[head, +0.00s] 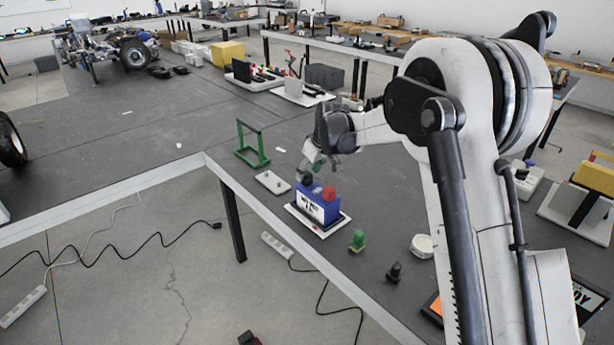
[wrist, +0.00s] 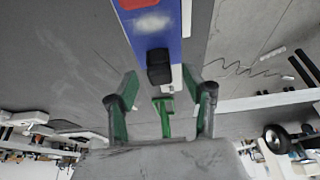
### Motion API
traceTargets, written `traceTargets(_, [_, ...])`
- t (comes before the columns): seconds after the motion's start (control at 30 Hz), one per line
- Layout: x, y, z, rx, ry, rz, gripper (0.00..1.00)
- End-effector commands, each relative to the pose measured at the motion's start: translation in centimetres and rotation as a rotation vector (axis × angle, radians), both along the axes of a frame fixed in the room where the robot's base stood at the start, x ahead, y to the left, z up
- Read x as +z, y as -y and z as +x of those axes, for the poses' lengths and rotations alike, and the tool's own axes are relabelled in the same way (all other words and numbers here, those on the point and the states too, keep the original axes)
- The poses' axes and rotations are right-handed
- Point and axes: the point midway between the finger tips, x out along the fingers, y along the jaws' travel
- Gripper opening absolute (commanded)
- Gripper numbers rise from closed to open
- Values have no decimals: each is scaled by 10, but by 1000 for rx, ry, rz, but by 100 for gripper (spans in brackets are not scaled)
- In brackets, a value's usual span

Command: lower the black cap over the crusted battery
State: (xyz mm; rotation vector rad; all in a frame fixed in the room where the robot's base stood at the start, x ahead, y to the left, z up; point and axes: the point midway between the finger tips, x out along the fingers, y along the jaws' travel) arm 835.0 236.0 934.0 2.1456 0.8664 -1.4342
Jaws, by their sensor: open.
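The blue battery (head: 318,207) stands on a white tray (head: 338,226) on the dark bench. A red cap (head: 329,192) is at its right end in the head view. The black cap (head: 307,180) is at its left end, on top of the battery; it also shows in the wrist view (wrist: 158,68). My gripper (head: 313,168) is just above that end. In the wrist view its green-padded fingers (wrist: 163,100) are apart, with the black cap ahead between them and no contact visible. A pale patch, its nature unclear, marks the battery top (wrist: 148,25). The terminal under the cap is hidden.
A green piece (head: 357,240), a small black piece (head: 394,272) and a white round item (head: 421,245) are in front and right. The bench edge is close to the battery.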

Motion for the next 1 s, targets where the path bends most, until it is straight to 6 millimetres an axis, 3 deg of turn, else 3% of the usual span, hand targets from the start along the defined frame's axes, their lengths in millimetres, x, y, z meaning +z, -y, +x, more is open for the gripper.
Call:
traceTargets(0.3, [59,18,-17,-2,-1,1,46])
traceTargets(0.5, [81,24,-24,-1,0,0,46])
traceTargets(1.0, [89,26,-27,-1,0,0,46])
